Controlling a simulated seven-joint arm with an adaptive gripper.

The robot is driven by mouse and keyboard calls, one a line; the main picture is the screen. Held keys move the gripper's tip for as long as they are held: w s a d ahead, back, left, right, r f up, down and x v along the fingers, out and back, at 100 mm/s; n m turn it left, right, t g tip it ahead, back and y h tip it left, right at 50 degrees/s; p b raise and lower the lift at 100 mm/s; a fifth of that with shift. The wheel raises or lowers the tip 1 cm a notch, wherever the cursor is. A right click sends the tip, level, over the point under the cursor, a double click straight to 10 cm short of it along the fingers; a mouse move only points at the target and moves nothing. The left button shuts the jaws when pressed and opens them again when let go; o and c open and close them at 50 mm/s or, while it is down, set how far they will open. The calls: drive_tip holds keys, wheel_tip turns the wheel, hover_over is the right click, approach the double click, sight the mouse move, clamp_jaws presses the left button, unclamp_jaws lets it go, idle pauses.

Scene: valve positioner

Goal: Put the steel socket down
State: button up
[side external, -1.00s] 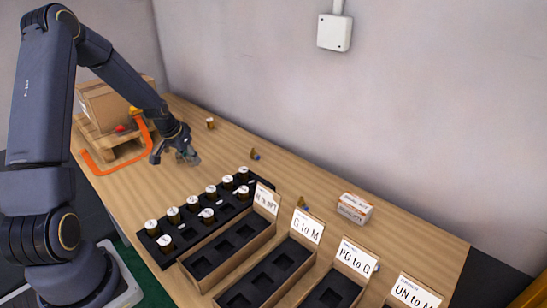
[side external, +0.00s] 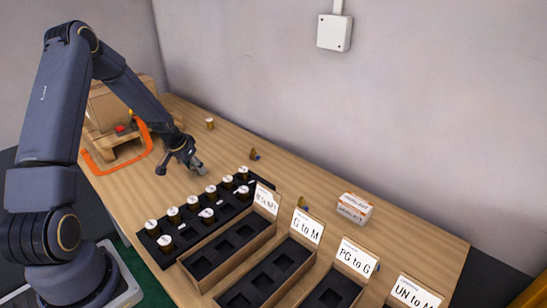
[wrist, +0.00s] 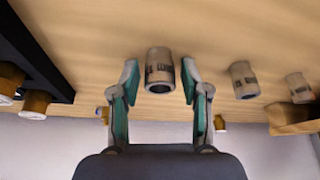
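A grey steel socket (wrist: 160,72) with dark markings stands between the two fingers of my gripper (wrist: 159,80) in the wrist view. A narrow gap shows on each side of it, so the fingers are open around it, not touching it. In the side external view my gripper (side external: 184,166) is low over the wooden table, behind the black rack, with a small grey shape (side external: 200,169) at its tip. Whether the socket's base rests on the table is hard to tell.
Two more grey cylinders (wrist: 243,80) (wrist: 298,87) stand to the right in the wrist view. The black rack (side external: 184,242) of white-topped fittings is nearby. Labelled boxes (side external: 232,250) stand in front. An orange bar (side external: 118,170) and cardboard box (side external: 108,105) are behind left.

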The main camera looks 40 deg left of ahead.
drive_tip(key=shift+o, duration=0.2)
drive_tip(key=shift+r, duration=0.35)
drive_tip(key=v, duration=1.1)
drive_tip(key=s+d+r+m, duration=0.1)
drive_tip(key=d+r, duration=0.6)
drive_tip(key=d, duration=0.2)
drive_tip(key=s+d+r+m, duration=0.1)
drive_tip(key=s+d+r, duration=0.3)
drive_tip(key=s+d, duration=0.3)
drive_tip(key=s+d+r+m+t+h, duration=0.1)
drive_tip(key=s+d+r, duration=0.4)
drive_tip(key=s+d, duration=0.3)
drive_tip(key=shift+d+r, duration=0.3)
drive_tip(key=shift+d, duration=0.9)
